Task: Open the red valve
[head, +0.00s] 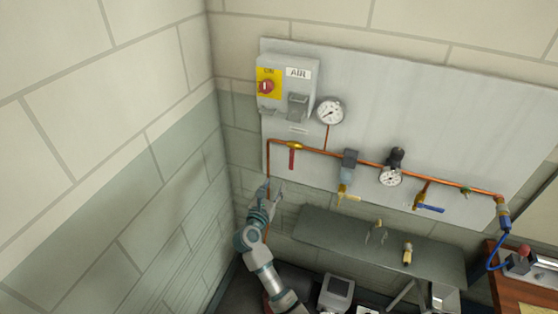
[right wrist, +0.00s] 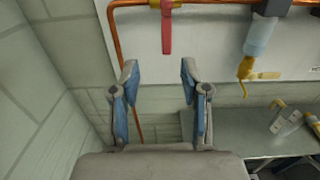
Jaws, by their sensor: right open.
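The red valve handle (head: 292,158) hangs straight down from a brass valve body (head: 295,145) on the copper pipe, at the left of the wall panel. In the right wrist view the red handle (right wrist: 167,32) shows at the top, ahead of the fingers and roughly between them. My right gripper (head: 271,190) is below and slightly left of the handle, apart from it. In the right wrist view its two blue-grey fingers (right wrist: 159,72) are spread with nothing between them. My left gripper is not in view.
The copper pipe (head: 360,160) runs along the grey panel (head: 430,100), with gauges, a filter and a blue-handled valve (head: 430,209) to the right. A grey shelf (head: 330,228) with brass fittings lies below. The block wall (head: 170,190) stands close on the left of my arm.

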